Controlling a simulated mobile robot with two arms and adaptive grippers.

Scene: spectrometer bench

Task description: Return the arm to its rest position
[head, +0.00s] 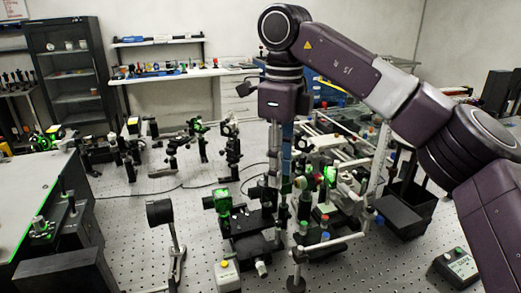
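My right arm (345,62) comes in from the right edge, is raised high over the bench and bends down at the wrist. My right gripper (279,160) hangs below the dark purple wrist (284,100), pointing down in front of the optics. Its fingers are thin and merge with the posts and mounts behind them, so I cannot tell how far apart they are. I see nothing clearly held in it. My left arm and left gripper are not in view.
The perforated optical table (150,215) carries several post-mounted optics and a green-lit mount (222,201) close below the gripper. A frame of rails stands at right of it. A button box (455,267) is at lower right. Bare table shows at front left.

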